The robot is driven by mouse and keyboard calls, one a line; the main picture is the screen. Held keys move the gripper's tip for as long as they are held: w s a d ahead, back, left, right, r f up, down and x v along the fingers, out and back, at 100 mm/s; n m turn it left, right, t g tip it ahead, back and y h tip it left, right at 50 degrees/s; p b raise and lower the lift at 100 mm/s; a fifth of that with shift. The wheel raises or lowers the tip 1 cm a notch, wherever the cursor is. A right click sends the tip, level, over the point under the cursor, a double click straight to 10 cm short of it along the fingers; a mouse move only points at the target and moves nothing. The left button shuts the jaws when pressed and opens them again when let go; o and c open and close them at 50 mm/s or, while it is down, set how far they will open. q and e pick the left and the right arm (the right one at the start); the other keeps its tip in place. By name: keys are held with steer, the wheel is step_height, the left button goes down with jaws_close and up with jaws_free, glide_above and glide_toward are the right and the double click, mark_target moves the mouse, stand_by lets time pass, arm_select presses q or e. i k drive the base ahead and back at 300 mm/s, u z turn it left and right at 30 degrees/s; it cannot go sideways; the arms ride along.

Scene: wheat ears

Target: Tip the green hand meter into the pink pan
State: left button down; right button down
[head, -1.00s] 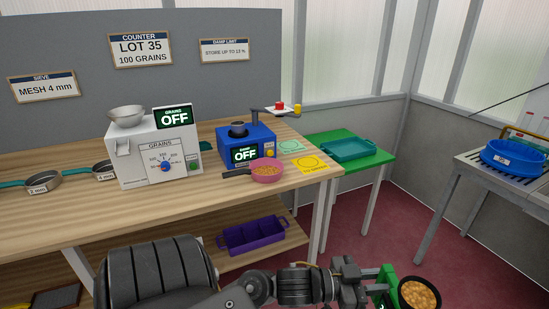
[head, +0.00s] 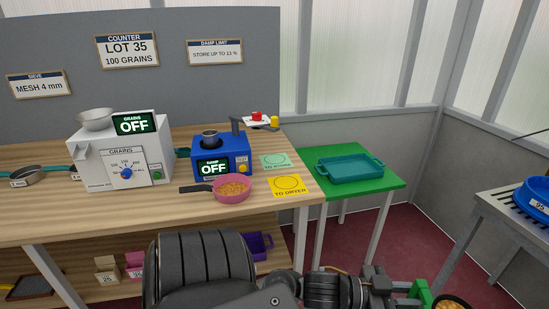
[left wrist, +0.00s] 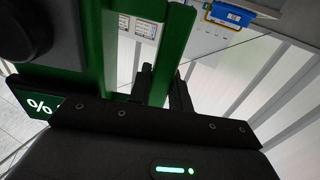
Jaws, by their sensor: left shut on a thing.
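The green hand meter (head: 421,291) is at the bottom right of the head view, with a dark round cup of golden grains (head: 452,303) beside it, cut off by the edge. My left gripper (head: 400,292) is shut on the meter. In the left wrist view the meter's green body (left wrist: 90,45) fills the upper left, with a "%" display, between my left gripper's dark fingers (left wrist: 162,88). The pink pan (head: 232,196) sits on the wooden counter with grains in it, its dark handle pointing left. The held meter is to its right and nearer me. My right gripper is not in view.
A blue damp tester (head: 221,154) reading OFF stands behind the pan, a white grain counter (head: 122,155) to its left. A yellow "TO DRYER" card (head: 287,186) lies right of the pan. A teal tray (head: 348,170) is on a green table (head: 397,183). A purple bin (head: 258,247) is below.

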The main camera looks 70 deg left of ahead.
mark_target(232, 188)
steer(key=u, duration=0.2)
steer(key=i, duration=1.25)
steer(key=u, duration=0.75)
steer(key=i, duration=0.85)
steer(key=u, duration=1.7)
steer(key=i, duration=0.7)
steer(key=u, duration=0.6)
